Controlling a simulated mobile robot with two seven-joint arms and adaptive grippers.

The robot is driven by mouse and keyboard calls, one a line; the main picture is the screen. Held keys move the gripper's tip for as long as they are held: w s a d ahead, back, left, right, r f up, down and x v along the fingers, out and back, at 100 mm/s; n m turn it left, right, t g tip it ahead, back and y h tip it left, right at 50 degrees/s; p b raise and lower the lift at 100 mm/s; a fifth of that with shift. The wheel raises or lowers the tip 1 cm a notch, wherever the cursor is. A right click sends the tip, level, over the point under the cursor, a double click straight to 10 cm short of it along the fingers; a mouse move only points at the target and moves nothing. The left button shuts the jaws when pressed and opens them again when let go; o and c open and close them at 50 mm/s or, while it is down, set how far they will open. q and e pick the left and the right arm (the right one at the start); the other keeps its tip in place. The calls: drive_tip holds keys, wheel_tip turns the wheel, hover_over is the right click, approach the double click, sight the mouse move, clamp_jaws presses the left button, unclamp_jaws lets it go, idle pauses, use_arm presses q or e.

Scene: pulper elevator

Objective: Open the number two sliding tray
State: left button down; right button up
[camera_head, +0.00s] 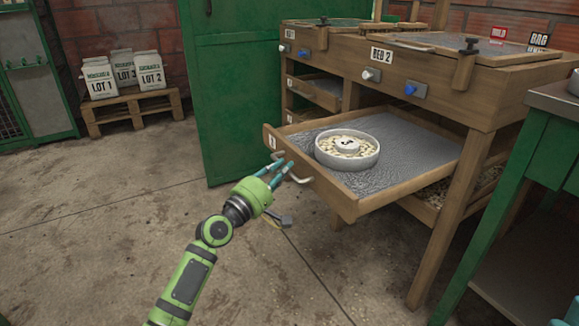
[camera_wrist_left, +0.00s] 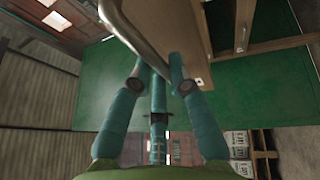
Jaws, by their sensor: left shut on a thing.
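The sliding tray (camera_head: 400,185) under the bench part marked BED 2 (camera_head: 382,55) is pulled well out. It has a mesh floor and a wooden front with a small label at its left end. A round pale bowl (camera_head: 330,148) of beans, marked 3, sits in it. My left gripper (camera_head: 283,170) is at the tray's front, shut on the metal handle (camera_head: 302,180). In the left wrist view the handle (camera_wrist_left: 130,30) passes between the teal fingers (camera_wrist_left: 155,85), beside the wooden front (camera_wrist_left: 180,30). My right gripper is not in view.
Another tray (camera_head: 318,92) farther left is partly out. A green cabinet (camera_head: 235,90) stands behind, and a green-legged table (camera_head: 490,230) at the right. Sacks (camera_head: 125,75) stand on a pallet (camera_head: 130,108) at the back left. The floor in front is mostly clear.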

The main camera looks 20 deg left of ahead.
use_arm(q)
drive_tip(key=shift+s+a, duration=0.15)
drive_tip(key=shift+s, duration=0.05)
drive_tip(key=c, duration=1.1)
unclamp_jaws()
drive_tip(key=shift+c, duration=0.2)
drive_tip(key=v, duration=1.2)
